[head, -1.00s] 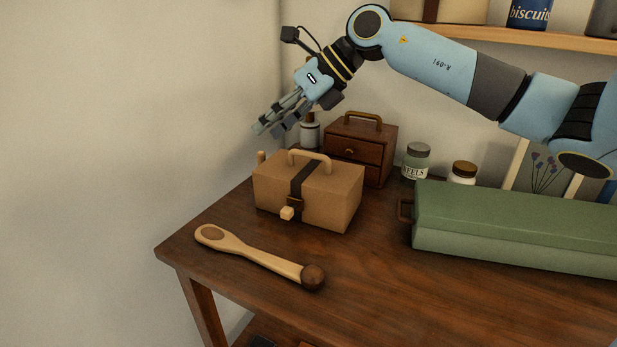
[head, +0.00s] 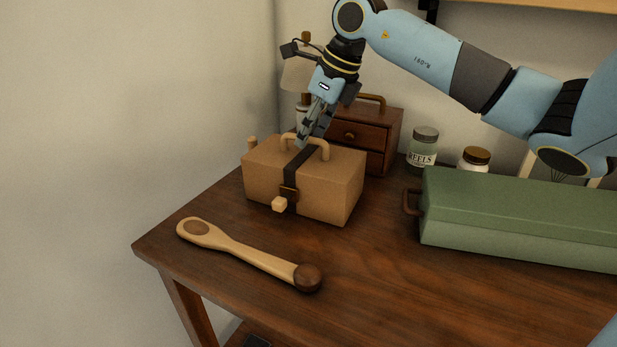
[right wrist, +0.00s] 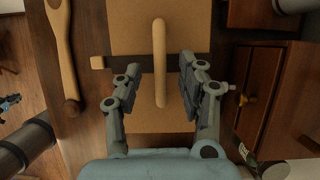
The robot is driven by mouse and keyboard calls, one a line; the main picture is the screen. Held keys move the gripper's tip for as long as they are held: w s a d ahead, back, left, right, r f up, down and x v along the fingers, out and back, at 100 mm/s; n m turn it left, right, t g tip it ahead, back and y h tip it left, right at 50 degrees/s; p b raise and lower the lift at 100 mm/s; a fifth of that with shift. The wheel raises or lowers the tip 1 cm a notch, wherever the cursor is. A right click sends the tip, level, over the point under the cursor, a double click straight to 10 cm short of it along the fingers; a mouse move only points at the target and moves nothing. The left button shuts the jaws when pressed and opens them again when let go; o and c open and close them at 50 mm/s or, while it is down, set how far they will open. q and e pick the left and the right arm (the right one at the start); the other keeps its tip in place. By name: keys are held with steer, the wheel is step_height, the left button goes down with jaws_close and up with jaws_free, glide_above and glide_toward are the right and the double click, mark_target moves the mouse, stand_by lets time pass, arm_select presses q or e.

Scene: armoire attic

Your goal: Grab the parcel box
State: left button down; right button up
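The parcel box (head: 335,187) is a tan box with a dark strap, a small pale tag at the front and a tan handle (head: 318,143) on top. It stands on the wooden table. My right gripper (head: 309,140) is just above the box at the handle, pointing down. In the right wrist view the box (right wrist: 140,30) lies under the gripper (right wrist: 153,90). There its fingers are open, one on each side of the handle (right wrist: 159,60), with gaps between. Whether the fingertips reach below the handle's top is hard to tell. My left gripper is not in view.
A wooden spoon-like tool (head: 250,253) lies in front of the box. A small drawer chest (head: 375,140) stands close behind it. Jars (head: 424,150) and a green case (head: 520,215) are to the right. The front middle of the table (head: 390,290) is clear.

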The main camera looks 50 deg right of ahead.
steer(key=shift+x, duration=0.9)
steer(key=shift+r, duration=0.25)
jaws_close()
